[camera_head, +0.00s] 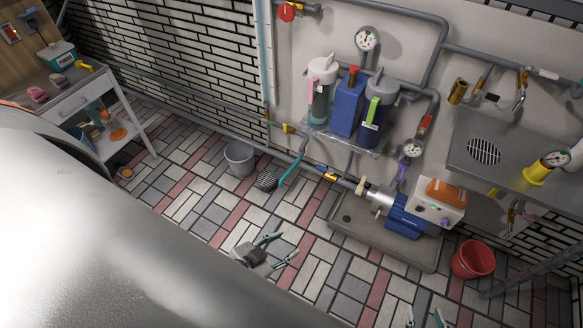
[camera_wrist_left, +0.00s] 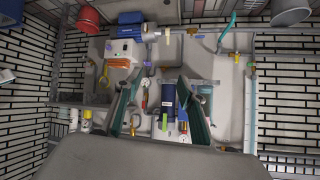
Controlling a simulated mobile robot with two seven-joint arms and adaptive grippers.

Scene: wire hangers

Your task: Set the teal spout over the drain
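The teal spout (camera_head: 291,171) hangs from a grey pipe at the wall and slants down to the left in the head view. Its lower tip appears just right of the dark, round drain grate (camera_head: 266,180) in the floor, not over its middle. The spout also shows at the top of the left wrist view (camera_wrist_left: 227,32); the drain is not visible there. My left gripper (camera_head: 283,248) is open and empty, in front of the spout and drain; its spread fingers frame the left wrist view (camera_wrist_left: 160,90). My right gripper (camera_head: 425,316) is cut by the bottom edge, fingers apart.
A grey bucket (camera_head: 239,159) stands left of the drain. A blue pump (camera_head: 405,218) sits on a grey tray (camera_head: 345,235) to the right, with a red bucket (camera_head: 473,259) beyond. Filter housings (camera_head: 378,108) hang above. A white cart (camera_head: 85,95) stands at left. Open tiled floor lies before the drain.

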